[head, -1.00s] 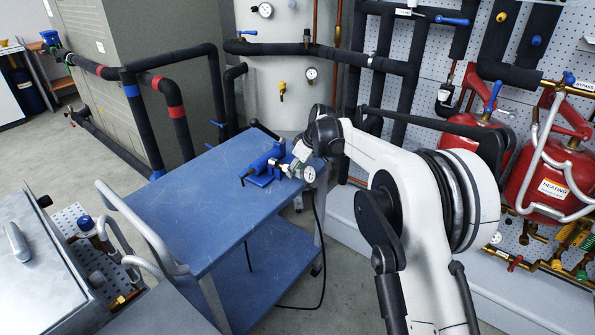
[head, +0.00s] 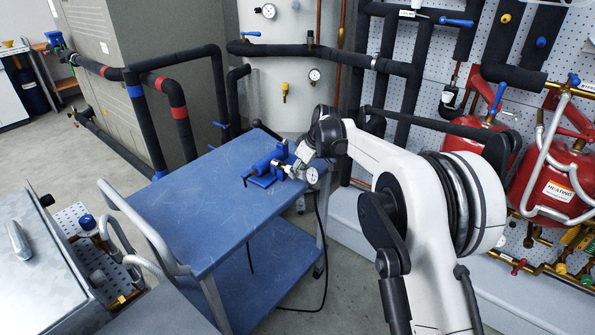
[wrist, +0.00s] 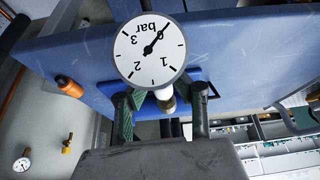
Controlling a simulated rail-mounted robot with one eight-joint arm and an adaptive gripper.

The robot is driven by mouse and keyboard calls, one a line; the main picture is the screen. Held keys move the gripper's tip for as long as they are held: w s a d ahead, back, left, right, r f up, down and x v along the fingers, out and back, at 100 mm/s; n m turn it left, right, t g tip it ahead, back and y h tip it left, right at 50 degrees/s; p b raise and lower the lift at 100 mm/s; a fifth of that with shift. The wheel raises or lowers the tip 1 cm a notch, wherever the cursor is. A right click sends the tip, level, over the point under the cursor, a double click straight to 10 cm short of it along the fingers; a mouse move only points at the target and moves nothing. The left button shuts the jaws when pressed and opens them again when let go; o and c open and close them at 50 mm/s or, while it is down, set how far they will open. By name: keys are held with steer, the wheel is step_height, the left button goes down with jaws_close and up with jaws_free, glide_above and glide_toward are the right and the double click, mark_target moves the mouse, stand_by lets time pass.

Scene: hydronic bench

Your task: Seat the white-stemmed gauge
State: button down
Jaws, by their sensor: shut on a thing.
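A gauge with a round white dial marked "bar" (wrist: 150,50) fills the upper middle of the wrist view. Its lettering is upside down there. Its short white stem (wrist: 165,94) shows below the dial, with a brass-coloured end. My gripper (wrist: 162,103) is shut on the gauge, with one finger on each side under the dial; the exact contact is partly hidden. In the head view the gauge (head: 312,176) and my gripper (head: 303,157) are at the right edge of the blue cart, close beside a blue vise (head: 264,171). I cannot tell whether the gauge touches the vise.
The blue cart top (head: 215,195) is mostly bare. A grey metal bench (head: 45,260) stands at the left front. Dark insulated pipes, a white tank (head: 285,60) and red vessels (head: 552,185) stand behind and to the right. A dark cable hangs beside the cart.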

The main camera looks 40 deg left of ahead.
steer(key=shift+s+a, duration=0.15)
steer(key=shift+a, duration=1.1)
steer(key=c, duration=1.4)
jaws_free()
steer(key=shift+r, duration=0.1)
steer(key=v, duration=1.2)
